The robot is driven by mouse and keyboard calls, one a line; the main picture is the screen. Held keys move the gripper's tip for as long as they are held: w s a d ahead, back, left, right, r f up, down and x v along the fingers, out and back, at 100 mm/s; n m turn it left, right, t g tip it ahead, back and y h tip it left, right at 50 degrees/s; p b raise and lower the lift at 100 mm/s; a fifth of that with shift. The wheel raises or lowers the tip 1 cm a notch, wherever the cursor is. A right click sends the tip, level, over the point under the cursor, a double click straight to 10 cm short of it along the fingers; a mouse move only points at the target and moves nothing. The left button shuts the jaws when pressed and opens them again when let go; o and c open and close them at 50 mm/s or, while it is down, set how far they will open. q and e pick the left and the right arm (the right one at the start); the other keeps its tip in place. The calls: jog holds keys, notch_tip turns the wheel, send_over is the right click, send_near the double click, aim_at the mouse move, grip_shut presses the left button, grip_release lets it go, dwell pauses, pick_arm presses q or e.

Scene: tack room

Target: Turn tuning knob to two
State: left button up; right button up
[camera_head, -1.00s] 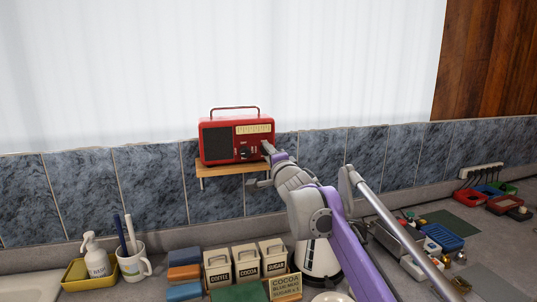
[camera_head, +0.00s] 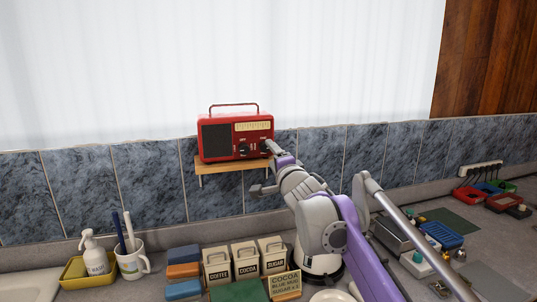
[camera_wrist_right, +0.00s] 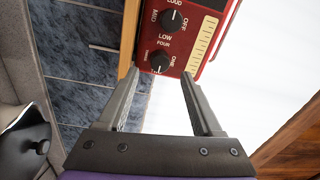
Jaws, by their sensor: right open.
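A red radio (camera_head: 233,134) stands on a small wooden wall shelf (camera_head: 220,165). In the right wrist view its tuning knob (camera_wrist_right: 163,61) is black and round with a small white mark, beside the labels FOUR and ONE. Other labels are too blurred to read, so I cannot tell the exact setting. My right gripper (camera_wrist_right: 159,75) is open, its fingertips on either side of the tuning knob and apparently just short of it. In the head view the right gripper (camera_head: 268,149) is at the radio's lower right front. My left gripper is not in view.
A second black knob (camera_wrist_right: 173,20), labelled OFF, LOW, MID and LOUD, is beside the tuning knob. Below on the counter stand canisters (camera_head: 245,261), a mug (camera_head: 132,264) and a soap bottle (camera_head: 95,257). Trays (camera_head: 443,235) lie at right.

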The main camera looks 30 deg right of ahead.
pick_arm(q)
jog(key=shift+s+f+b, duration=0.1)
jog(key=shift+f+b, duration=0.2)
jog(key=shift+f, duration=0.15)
pick_arm(e)
jog(key=v, duration=0.6)
jog(key=shift+s, duration=0.2)
